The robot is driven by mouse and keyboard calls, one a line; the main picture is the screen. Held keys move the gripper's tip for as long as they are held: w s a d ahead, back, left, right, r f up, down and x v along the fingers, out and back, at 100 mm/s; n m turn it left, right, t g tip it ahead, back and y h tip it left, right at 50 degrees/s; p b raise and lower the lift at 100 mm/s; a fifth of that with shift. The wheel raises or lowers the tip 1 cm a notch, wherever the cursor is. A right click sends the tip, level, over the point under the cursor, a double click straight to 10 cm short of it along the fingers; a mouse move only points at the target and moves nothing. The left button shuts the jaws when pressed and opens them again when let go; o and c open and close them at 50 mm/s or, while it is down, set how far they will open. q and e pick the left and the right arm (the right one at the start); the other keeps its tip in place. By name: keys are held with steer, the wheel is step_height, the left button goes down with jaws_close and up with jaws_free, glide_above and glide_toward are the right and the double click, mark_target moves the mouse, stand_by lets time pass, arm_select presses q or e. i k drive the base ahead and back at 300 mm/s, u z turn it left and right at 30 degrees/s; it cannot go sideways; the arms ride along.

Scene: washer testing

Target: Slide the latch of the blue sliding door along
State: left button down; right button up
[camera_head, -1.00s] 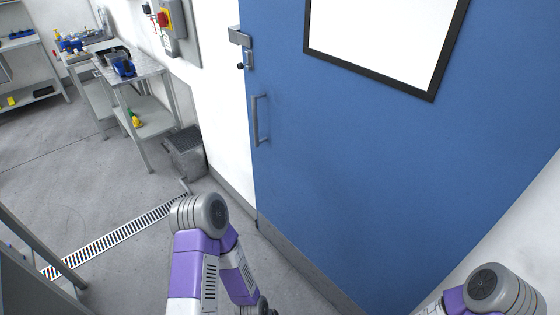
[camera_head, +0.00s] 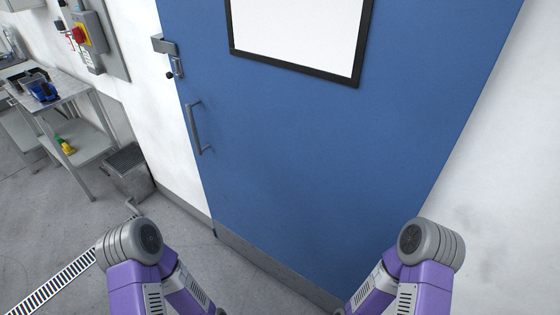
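The blue sliding door (camera_head: 300,150) stands ahead and fills the middle of the view. It has a white window panel with a black frame (camera_head: 300,68). The latch (camera_head: 175,67) is a small metal piece at the door's upper left edge, below a grey bracket (camera_head: 164,45). A vertical grey pull handle (camera_head: 194,127) is below it. My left arm (camera_head: 145,265) and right arm (camera_head: 412,265) show at the bottom, below and apart from the door. Both grippers are out of view.
A red and yellow switch box (camera_head: 88,35) is on the white wall left of the door. A metal table (camera_head: 70,92) and a grey bin (camera_head: 128,170) stand at the left. A floor drain (camera_head: 50,288) runs at the lower left. Floor before the door is clear.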

mark_target(169, 75)
steer(key=k, duration=0.65)
steer(key=u, duration=0.95)
steer(key=i, duration=0.8)
steer(key=u, duration=0.95)
steer(key=i, duration=1.6)
steer(key=z, duration=1.25)
steer(key=i, duration=0.55)
steer(key=z, duration=0.65)
